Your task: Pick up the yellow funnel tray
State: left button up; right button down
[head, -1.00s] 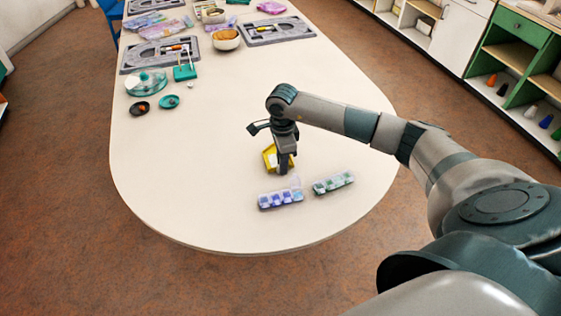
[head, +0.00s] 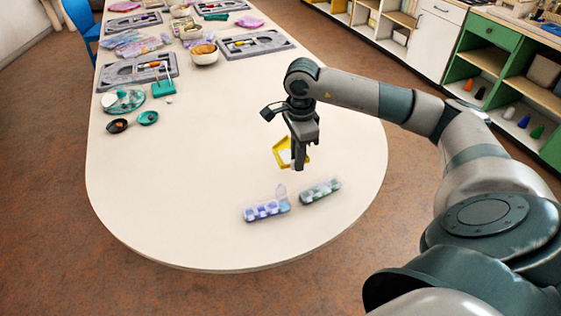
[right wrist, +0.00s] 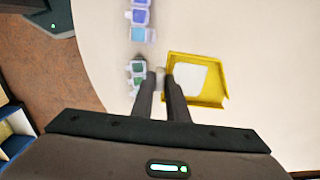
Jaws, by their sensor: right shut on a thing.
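The yellow funnel tray (head: 279,153) is a small, shallow, open tray with a pale inside, near the rounded end of the table. In the head view my right gripper (head: 298,166) points down in front of it and hides part of it. In the right wrist view the tray (right wrist: 213,103) lies just right of the fingertips. My right gripper (right wrist: 166,76) is shut on the tray's near side edge. The tray looks a little above the tabletop, though the exact gap is hard to judge. My left gripper is not in view.
A purple-blue bead box (head: 266,210) with a raised lid and a green bead box (head: 320,192) sit close by on the white table (head: 180,190). Grey boards, a bowl (head: 204,55) and small dishes stand farther back. The table's middle is clear.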

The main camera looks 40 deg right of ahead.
jog(key=shift+s+d+r, duration=0.35)
jog(key=shift+s+r, duration=0.05)
jog(key=shift+s, duration=0.15)
jog(key=shift+s+d+r, duration=0.35)
jog(key=shift+s, duration=0.2)
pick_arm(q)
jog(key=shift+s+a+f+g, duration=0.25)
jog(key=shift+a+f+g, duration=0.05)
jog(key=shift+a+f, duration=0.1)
